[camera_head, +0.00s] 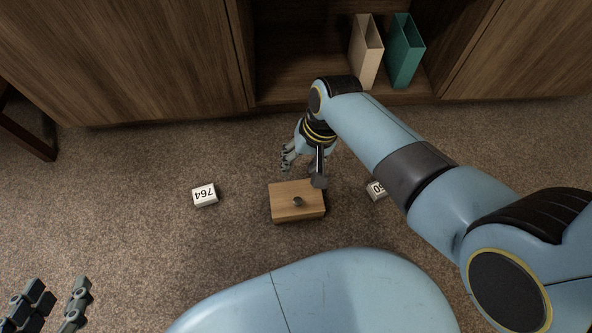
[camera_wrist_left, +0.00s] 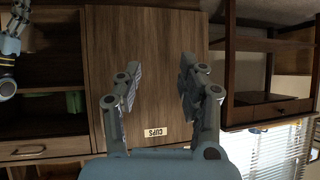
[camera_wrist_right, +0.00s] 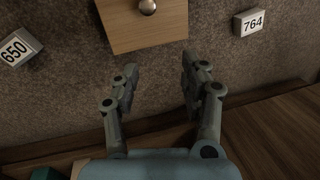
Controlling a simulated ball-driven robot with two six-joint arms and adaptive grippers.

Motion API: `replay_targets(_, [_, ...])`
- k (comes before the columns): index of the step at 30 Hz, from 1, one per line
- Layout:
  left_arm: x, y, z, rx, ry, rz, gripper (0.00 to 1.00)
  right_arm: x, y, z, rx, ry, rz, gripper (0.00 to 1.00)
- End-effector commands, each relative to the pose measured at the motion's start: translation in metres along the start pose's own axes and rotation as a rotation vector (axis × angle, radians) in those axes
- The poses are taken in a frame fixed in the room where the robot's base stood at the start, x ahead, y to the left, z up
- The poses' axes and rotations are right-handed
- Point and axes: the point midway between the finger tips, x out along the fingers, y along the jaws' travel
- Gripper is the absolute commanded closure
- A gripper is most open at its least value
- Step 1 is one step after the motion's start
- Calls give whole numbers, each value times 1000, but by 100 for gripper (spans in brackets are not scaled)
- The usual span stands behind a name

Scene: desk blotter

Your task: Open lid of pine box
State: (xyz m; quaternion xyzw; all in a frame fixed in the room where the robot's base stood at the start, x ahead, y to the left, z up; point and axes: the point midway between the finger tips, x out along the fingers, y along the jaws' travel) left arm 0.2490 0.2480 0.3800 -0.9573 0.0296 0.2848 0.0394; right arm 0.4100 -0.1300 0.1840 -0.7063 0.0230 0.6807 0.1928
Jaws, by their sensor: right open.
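The pine box (camera_head: 283,210) sits on the brown speckled surface near the middle of the head view, a round metal knob (camera_head: 298,202) on its flat top. The lid looks closed. My right gripper (camera_head: 303,177) is open and empty at the far edge of the box, its fingers pointing towards it. In the right wrist view the box (camera_wrist_right: 125,30) and knob (camera_wrist_right: 147,6) are at the top, beyond the open fingertips (camera_wrist_right: 158,66). My left gripper (camera_head: 60,290) is open and empty at the lower left, far from the box; its fingers also show apart in the left wrist view (camera_wrist_left: 159,67).
A white block marked 764 (camera_head: 205,194) lies left of the box. Another numbered block (camera_head: 377,191) lies to its right, partly behind my right arm; it reads 650 in the right wrist view (camera_wrist_right: 18,47). A wooden cabinet (camera_head: 150,60) with cream and teal folders stands behind.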

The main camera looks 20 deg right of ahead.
Motion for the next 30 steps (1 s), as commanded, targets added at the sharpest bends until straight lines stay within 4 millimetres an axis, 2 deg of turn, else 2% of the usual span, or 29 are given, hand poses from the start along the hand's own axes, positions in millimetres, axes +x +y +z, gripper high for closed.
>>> replay_targets(3, [-4,3,7,4,83,3,60,15,1,1,1,-4,1,55])
replay_targets(6, [3,2,-24,12,177,1,60,16,0,0,0,0,1,55])
replay_targets(15, [11,1,-96,37,430,1,60,29,1,0,0,-1,1,55])
replay_targets(21, [8,1,-131,49,560,1,60,35,1,0,0,-1,1,55])
replay_targets(25, [7,1,-142,53,605,1,60,36,0,0,0,0,1,55])
replay_targets(30, [5,1,-148,55,626,2,60,37,0,0,0,1,0,55])
